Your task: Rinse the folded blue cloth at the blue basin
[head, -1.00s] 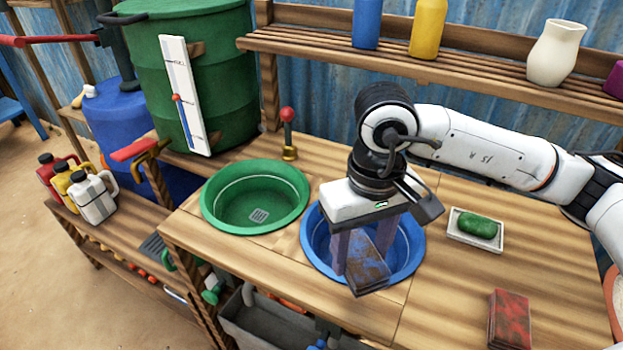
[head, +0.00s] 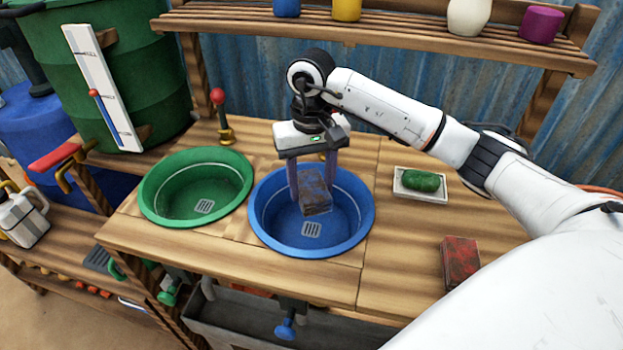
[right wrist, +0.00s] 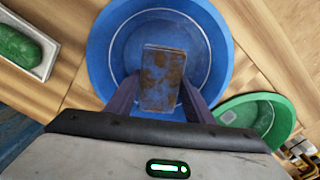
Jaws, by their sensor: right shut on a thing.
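My right gripper (head: 311,192) is shut on the folded blue cloth (head: 316,196), which looks blue with large brown stains. The cloth is held over the blue basin (head: 270,238), inside its outline; I cannot tell whether it touches the bottom. In the right wrist view the cloth (right wrist: 163,78) sits between the two fingers, with the blue basin (right wrist: 215,40) around and below it. A drain grate (head: 311,229) shows in the basin floor. No water is visible in it. My left gripper is not in view.
A green basin (head: 155,212) stands left of the blue one. A green soap (head: 421,181) lies in a white dish (head: 402,193) to the right. A red stained folded cloth (head: 460,262) lies near the front edge. A red-knobbed lever (head: 218,98) stands behind the basins.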

